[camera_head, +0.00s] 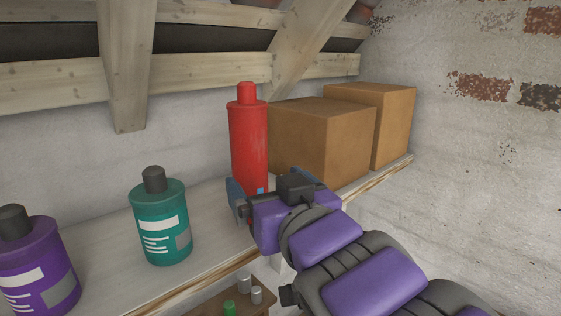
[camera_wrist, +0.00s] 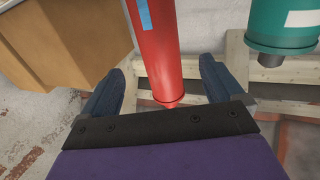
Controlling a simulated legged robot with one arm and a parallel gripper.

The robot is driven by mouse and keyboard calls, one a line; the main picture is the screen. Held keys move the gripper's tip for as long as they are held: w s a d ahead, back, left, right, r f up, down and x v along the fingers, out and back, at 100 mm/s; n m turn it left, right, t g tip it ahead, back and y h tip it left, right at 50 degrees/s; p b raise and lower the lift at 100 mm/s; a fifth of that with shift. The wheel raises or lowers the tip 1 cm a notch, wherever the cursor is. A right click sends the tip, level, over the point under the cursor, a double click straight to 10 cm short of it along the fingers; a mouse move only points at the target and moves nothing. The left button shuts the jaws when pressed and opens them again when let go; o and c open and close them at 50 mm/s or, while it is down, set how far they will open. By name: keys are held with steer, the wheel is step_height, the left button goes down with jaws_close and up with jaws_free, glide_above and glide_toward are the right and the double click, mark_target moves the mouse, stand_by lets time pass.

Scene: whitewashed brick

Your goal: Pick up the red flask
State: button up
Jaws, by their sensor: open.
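The red flask (camera_head: 248,142) stands upright on the shelf in the head view, with a narrower red cap on top. My gripper (camera_head: 245,194) is in front of its lower part and hides some of its base. In the wrist view the red flask (camera_wrist: 158,50) shows between the two blue fingers of my gripper (camera_wrist: 158,90), with a blue patch on its side. The fingers are apart, one on each side of the flask. I cannot tell whether either finger touches it.
Two cardboard boxes (camera_head: 322,143) stand right of the flask. A teal bottle (camera_head: 160,222) and a purple bottle (camera_head: 35,265) stand on the shelf (camera_head: 105,235) to the left. Wooden beams (camera_head: 200,75) run above. A small lower table (camera_head: 262,303) holds little cans.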

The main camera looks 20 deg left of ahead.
mark_target(248, 171)
steer(key=p+x, duration=0.1)
steer(key=x, duration=0.5)
steer(key=shift+s+a+f, duration=0.15)
steer(key=shift+a, duration=0.55)
steer(key=shift+w+d+r+p, duration=0.2)
steer(key=shift+w+p, duration=0.2)
steer(key=shift+w, duration=0.4)
steer(key=x, duration=0.1)
steer(key=p+x, duration=0.1)
steer(key=x, duration=0.1)
steer(key=shift+w+d, duration=0.15)
steer(key=shift+d, duration=0.15)
steer(key=shift+w+a, duration=0.2)
steer(key=shift+a, duration=0.1)
steer(key=shift+s+a+f, duration=0.1)
steer(key=shift+a+f, duration=0.05)
steer(key=shift+a, duration=0.55)
steer(key=shift+c, duration=1)
steer(key=shift+d, duration=0.75)
steer(key=c, duration=0.6)
steer(key=shift+a, duration=0.45)
steer(key=c, duration=0.7)
steer(key=shift+o, duration=0.2)
